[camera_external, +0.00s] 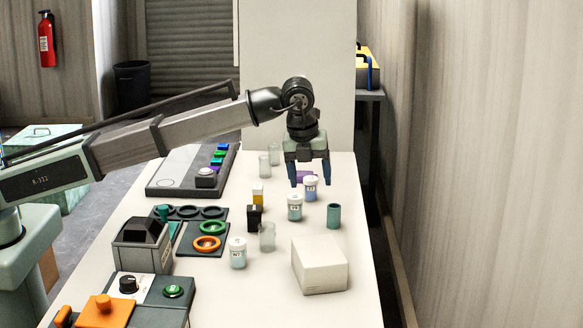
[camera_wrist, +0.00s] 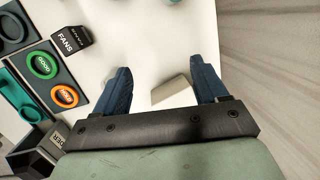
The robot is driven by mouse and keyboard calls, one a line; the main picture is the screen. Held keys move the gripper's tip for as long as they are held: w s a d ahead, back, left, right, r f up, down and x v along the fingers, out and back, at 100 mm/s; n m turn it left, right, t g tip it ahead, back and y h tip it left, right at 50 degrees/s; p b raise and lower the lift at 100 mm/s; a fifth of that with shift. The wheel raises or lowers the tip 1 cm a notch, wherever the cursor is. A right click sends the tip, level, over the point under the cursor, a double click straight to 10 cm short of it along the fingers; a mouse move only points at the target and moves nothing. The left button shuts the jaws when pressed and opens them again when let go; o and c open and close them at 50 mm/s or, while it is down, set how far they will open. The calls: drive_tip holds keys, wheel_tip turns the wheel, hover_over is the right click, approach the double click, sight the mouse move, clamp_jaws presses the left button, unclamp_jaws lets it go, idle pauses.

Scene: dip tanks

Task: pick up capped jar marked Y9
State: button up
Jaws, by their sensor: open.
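Three white-capped jars stand upright on the white table in the external view. One (camera_external: 311,191) is just below my gripper in the picture, one (camera_external: 295,210) is nearer the middle, and one (camera_external: 238,256) is at the front left. Their labels are too small to read surely, so I cannot tell which is Y9. My gripper (camera_external: 310,183) is open, pointing down, with nothing held. In the wrist view my gripper (camera_wrist: 164,78) shows both blue fingers apart, with no jar between them.
A white box (camera_external: 320,264) sits at the front right; a pale block (camera_wrist: 173,90) shows between the fingers in the wrist view. A teal cup (camera_external: 334,216), clear glasses (camera_external: 267,236) and a black block (camera_external: 254,218) stand nearby. Ring trays (camera_external: 203,248) lie left.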

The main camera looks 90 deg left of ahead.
drive_tip(key=n+g, duration=0.1)
drive_tip(key=g, duration=0.1)
approach(295, 196)
drive_tip(key=r, duration=0.2)
drive_tip(key=f, duration=0.5)
drive_tip(key=s+f, duration=0.1)
drive_tip(key=f, duration=0.2)
drive_tip(key=shift+a+f, duration=0.35)
drive_tip(key=shift+w+a+f, duration=0.1)
drive_tip(key=shift+a+f, duration=0.1)
drive_tip(key=shift+f, duration=0.7)
drive_tip(key=shift+w+a+f, duration=0.1)
drive_tip(key=shift+a+f, duration=0.05)
drive_tip(key=shift+f, duration=0.7)
drive_tip(key=shift+w+a+f, duration=0.15)
drive_tip(key=shift+a+f, duration=0.05)
drive_tip(key=shift+f, duration=0.7)
drive_tip(key=c, duration=1.1)
drive_tip(key=shift+r, duration=0.1)
